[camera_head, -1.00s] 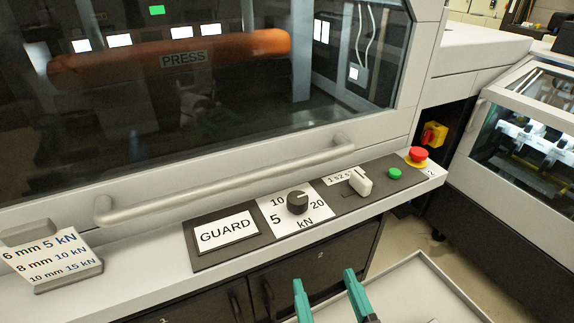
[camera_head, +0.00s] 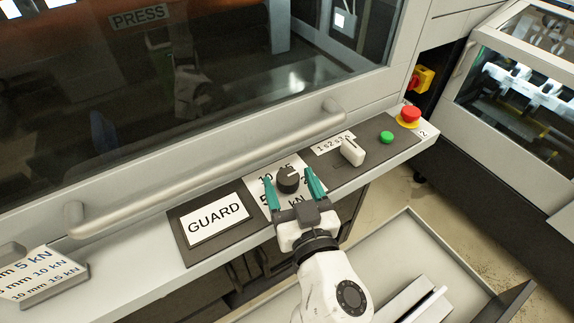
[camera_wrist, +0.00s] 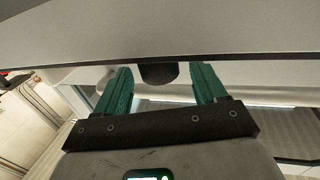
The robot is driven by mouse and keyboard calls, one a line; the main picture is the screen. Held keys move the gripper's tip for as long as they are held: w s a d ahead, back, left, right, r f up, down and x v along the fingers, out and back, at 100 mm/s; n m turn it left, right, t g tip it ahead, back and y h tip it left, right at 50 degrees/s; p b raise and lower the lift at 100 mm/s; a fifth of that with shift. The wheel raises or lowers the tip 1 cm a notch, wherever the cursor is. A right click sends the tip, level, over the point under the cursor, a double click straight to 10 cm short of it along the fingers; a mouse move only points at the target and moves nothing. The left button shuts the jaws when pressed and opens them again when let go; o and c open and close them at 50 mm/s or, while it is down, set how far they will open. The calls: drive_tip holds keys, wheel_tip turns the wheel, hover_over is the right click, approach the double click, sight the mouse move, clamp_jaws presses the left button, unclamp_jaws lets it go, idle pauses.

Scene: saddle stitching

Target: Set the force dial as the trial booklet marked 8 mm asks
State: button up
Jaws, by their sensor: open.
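The force dial (camera_head: 289,181) is a dark round knob on a white plate with numbers and kN; its pointer setting is too small to read surely. My gripper (camera_head: 289,175) is open, its teal fingers on either side of the dial, with gaps showing. In the wrist view the dark knob (camera_wrist: 158,73) sits between the fingers (camera_wrist: 160,68). The force card (camera_head: 40,275), cut by the left edge, shows 10 kN in its middle row; a second ago that row read 8 mm, 10 kN. No booklet is recognisable.
A GUARD plate (camera_head: 216,219) lies left of the dial. A white lever switch (camera_head: 352,152), green button (camera_head: 386,137) and red stop button (camera_head: 410,114) stand to the right. The press handle bar (camera_head: 210,175) runs behind the panel. A grey tray (camera_head: 420,225) is below right.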

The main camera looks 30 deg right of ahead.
drive_tip(key=shift+p+x, duration=0.3)
drive_tip(key=shift+x, duration=0.95)
drive_tip(key=shift+c, duration=0.2)
drive_tip(key=c, duration=0.9)
